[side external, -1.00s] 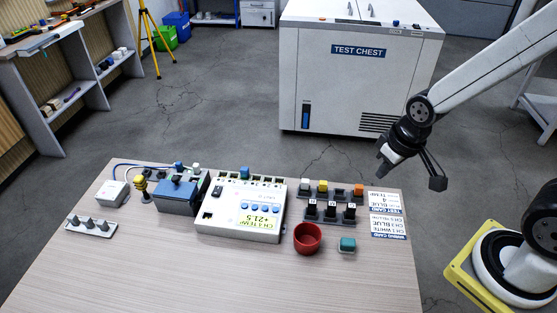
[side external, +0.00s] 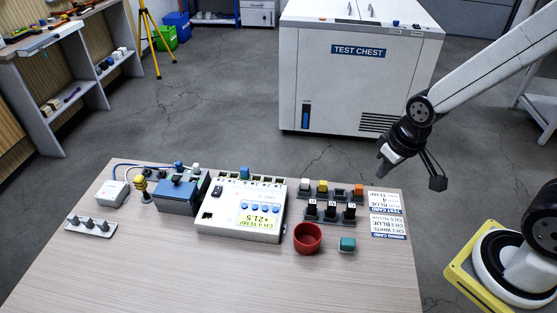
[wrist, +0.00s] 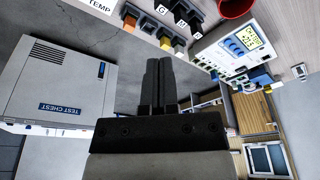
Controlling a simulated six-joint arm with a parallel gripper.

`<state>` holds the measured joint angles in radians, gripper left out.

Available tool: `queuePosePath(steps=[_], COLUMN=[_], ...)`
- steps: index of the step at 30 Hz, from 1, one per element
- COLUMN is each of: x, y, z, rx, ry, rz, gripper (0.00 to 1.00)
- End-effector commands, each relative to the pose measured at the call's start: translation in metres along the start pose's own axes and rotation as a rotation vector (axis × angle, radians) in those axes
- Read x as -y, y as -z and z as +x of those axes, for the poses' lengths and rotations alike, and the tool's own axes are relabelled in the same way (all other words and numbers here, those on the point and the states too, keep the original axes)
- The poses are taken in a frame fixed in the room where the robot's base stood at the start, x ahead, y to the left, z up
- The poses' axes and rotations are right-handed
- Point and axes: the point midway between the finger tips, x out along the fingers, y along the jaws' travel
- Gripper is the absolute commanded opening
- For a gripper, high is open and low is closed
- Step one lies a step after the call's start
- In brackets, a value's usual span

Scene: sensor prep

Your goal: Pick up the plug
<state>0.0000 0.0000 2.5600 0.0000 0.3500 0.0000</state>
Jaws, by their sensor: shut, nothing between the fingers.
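Several coloured plugs stand in a row at the table's back right: a white plug (side external: 305,184), a yellow plug (side external: 322,187), a dark one and an orange plug (side external: 358,190). A blue plug (side external: 245,173) sits at the back edge of the white meter (side external: 212,215). I cannot tell which plug the task means. My gripper (side external: 382,171) is shut and empty, raised in the air to the right of and behind the plug row, apart from everything. In the wrist view its two dark fingers (wrist: 159,65) are together, and the orange plug (wrist: 130,21) shows beyond them.
Black lettered holders (side external: 332,211), a red cup (side external: 308,238), a teal block (side external: 347,244) and printed cards (side external: 388,229) crowd the right side. A blue box (side external: 176,194), a white box (side external: 112,193) and a knobbed plate (side external: 91,227) stand left. The table front (side external: 200,280) is clear.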

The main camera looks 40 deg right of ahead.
Motion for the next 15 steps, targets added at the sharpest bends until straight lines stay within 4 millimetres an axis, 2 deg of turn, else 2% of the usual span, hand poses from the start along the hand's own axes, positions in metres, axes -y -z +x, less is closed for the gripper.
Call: queuePosePath(steps=[5,6,11,12,15], x=[0.0000,0.0000,0.0000,0.0000,0.0000], y=[0.0000,0.0000,0.0000,0.0000,0.0000], z=[0.0000,0.0000,0.0000,0.0000,0.0000], rx=[0.000,0.000,0.000,0.000,0.000], ry=[0.000,0.000,0.000,0.000,0.000], rz=[0.000,0.000,0.000,0.000,0.000], gripper=[0.00,0.13,0.64,0.68,0.68])
